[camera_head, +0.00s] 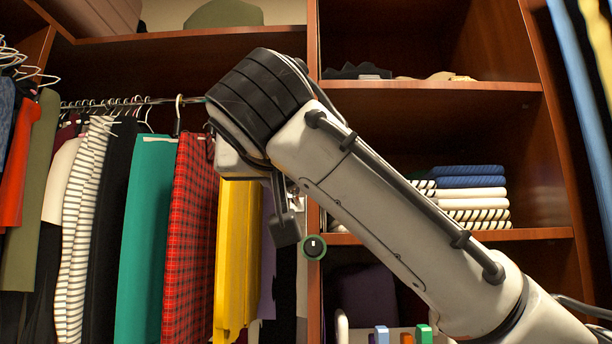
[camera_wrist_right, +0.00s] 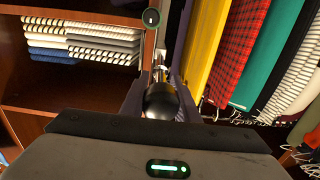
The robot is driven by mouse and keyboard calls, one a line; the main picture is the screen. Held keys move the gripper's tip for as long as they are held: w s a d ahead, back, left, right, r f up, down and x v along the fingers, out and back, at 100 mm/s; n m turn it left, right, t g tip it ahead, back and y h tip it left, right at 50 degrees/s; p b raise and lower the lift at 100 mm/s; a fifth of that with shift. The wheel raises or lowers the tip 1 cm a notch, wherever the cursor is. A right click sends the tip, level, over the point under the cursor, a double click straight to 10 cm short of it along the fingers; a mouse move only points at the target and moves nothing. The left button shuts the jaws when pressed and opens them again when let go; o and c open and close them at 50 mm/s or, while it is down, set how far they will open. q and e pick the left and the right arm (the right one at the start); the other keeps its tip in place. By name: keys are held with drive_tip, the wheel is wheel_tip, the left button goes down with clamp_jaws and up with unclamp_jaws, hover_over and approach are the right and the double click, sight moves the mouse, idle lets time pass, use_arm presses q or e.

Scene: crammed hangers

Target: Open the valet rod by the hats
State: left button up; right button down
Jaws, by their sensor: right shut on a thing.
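My right gripper (camera_head: 284,222) is in front of the upright panel between the hanging section and the shelves. In the right wrist view its fingers (camera_wrist_right: 160,98) are closed around a dark rounded knob. The knob is the end of the valet rod (camera_wrist_right: 160,73), whose thin metal shaft shows just beyond it. In the head view my wrist and fingers hide most of the rod. An olive hat-like shape (camera_head: 225,13) sits on the top shelf at upper left. My left gripper is not in view.
A round green-ringed disc (camera_head: 313,247) is beside the gripper on the panel. Yellow trousers (camera_head: 236,262) and a red plaid garment (camera_head: 190,240) hang close to its left. Folded striped and blue cloths (camera_head: 470,190) lie on a shelf to the right.

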drive_tip(key=shift+r, duration=0.2)
drive_tip(key=c, duration=1.4)
unclamp_jaws()
drive_tip(key=shift+o, duration=0.2)
drive_tip(key=shift+f, duration=0.1)
drive_tip(key=shift+s, duration=0.15)
drive_tip(key=s+b, duration=0.3)
drive_tip(key=s, duration=0.7)
drive_tip(key=shift+a, duration=0.45)
drive_tip(key=shift+w, duration=0.1)
